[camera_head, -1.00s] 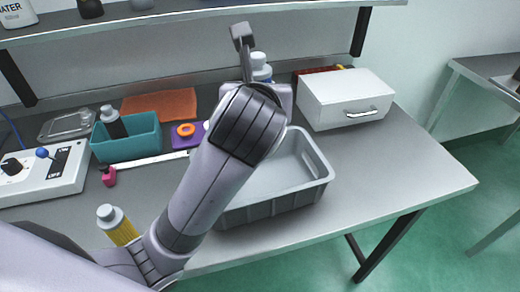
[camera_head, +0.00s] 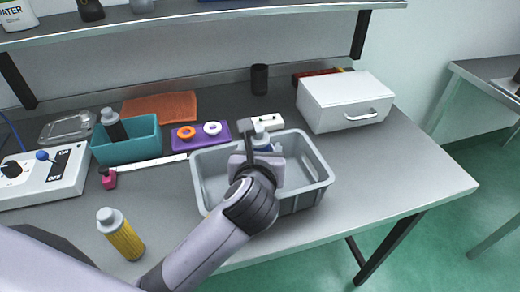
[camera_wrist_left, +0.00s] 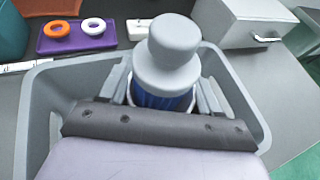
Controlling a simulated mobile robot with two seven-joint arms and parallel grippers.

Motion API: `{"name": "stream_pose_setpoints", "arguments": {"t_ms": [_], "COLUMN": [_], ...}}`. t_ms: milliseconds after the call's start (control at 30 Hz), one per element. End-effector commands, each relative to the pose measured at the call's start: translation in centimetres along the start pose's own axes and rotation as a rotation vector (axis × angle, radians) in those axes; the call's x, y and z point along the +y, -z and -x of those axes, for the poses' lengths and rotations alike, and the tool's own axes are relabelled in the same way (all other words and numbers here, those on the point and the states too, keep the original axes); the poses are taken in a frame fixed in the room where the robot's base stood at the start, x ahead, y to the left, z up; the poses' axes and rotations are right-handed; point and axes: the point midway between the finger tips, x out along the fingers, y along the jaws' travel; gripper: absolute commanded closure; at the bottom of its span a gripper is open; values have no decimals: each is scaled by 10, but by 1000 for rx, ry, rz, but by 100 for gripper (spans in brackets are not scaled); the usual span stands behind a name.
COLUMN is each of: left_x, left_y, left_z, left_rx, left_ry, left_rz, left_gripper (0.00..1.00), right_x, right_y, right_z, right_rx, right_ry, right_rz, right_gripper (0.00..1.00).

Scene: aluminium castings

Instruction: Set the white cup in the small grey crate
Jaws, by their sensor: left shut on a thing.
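My right gripper is not in view.
A purple tray (camera_head: 192,142) with an orange and a white ring lies behind the crate, beside a white block (camera_head: 268,122). A black cup (camera_head: 259,78) stands at the back. A white drawer box (camera_head: 340,105) is right; a yellow bottle (camera_head: 121,235) is front left.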

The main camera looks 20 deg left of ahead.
Motion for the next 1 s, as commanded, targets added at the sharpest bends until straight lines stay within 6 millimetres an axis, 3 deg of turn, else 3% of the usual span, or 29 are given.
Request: {"name": "stream_pose_setpoints", "arguments": {"t_ms": [633,667,700,733,1000], "left_x": [0,0,0,0,0], "left_y": [10,11,11,10,10], "left_z": [-4,-5,-5,-5,-4], "left_rx": [-2,0,0,0,0], "left_ry": [0,-1,-1,-1,-1], "left_rz": [-1,-1,-1,-1,0], "left_gripper": [70,31,18,12,12], "right_x": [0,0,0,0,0], "right_y": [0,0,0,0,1], "right_z": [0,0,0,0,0], "right_rx": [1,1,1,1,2], "right_ry": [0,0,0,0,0], "right_rz": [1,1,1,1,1], "right_gripper": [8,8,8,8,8]}}
